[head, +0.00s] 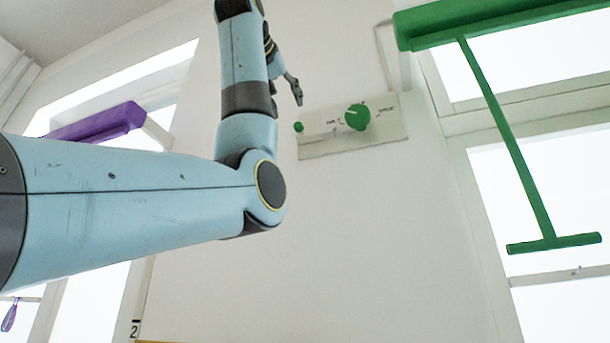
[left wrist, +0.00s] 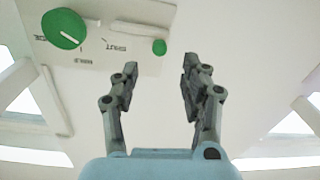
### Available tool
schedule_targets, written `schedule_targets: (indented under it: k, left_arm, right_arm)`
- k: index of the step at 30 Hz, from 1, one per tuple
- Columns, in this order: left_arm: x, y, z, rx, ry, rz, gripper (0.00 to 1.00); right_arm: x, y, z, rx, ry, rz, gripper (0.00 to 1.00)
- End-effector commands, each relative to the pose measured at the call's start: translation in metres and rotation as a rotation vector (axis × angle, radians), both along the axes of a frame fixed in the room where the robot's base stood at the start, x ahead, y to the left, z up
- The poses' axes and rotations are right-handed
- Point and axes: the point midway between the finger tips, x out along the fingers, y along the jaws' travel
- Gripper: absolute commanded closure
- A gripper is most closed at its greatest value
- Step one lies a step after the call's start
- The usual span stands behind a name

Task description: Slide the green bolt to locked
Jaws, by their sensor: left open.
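A pale panel (head: 318,148) on the wall carries a round green dial knob (head: 357,116) with a pointer line and lettering too small to read. A small green knob (head: 298,127) sits at its left end. Which green part is the bolt, and its position, I cannot tell. In the left wrist view the dial knob (left wrist: 63,28) is at upper left and the small green knob (left wrist: 159,46) lies beyond the fingers. My left gripper (head: 296,93) is near the panel's upper left, open and empty; its fingers (left wrist: 160,72) stand apart in the left wrist view. My right gripper is not in view.
A large green roller with a hanging T-shaped bar (head: 515,155) is at right by bright windows. A purple roller (head: 98,124) is at left, partly behind my left arm. The wall below the panel is bare.

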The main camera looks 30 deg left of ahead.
Motion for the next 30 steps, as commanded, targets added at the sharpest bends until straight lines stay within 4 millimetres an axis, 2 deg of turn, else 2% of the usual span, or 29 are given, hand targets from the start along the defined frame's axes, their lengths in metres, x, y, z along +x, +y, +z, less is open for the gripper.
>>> schedule_targets:
  k: [2,5,9,12,15,21,23,30]
  left_arm:
    - [-0.001,0.001,0.007,0.0,-0.01,0.001,0.54]
    - [0.012,0.005,0.008,0.0,-0.008,0.001,0.54]
    - [0.04,0.013,0.009,0.0,-0.007,0.001,0.54]
    - [0.06,0.019,0.008,0.0,-0.006,0.002,0.54]
    - [0.076,0.023,0.008,0.001,-0.007,0.0,0.54]
    - [0.095,0.029,0.006,0.0,-0.01,0.001,0.54]
    - [0.098,0.03,0.005,0.0,-0.01,0.001,0.54]
    - [0.099,0.03,0.004,0.0,-0.01,0.001,0.54]
  right_arm:
    - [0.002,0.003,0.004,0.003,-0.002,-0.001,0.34]
    - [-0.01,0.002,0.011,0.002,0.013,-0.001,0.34]
    - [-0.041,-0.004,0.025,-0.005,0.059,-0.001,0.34]
    - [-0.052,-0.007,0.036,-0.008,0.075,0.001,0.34]
    - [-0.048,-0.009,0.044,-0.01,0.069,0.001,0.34]
    - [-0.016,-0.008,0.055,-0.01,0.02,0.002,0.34]
    - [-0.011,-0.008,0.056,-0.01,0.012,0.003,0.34]
    - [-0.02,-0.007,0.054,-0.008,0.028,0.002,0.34]
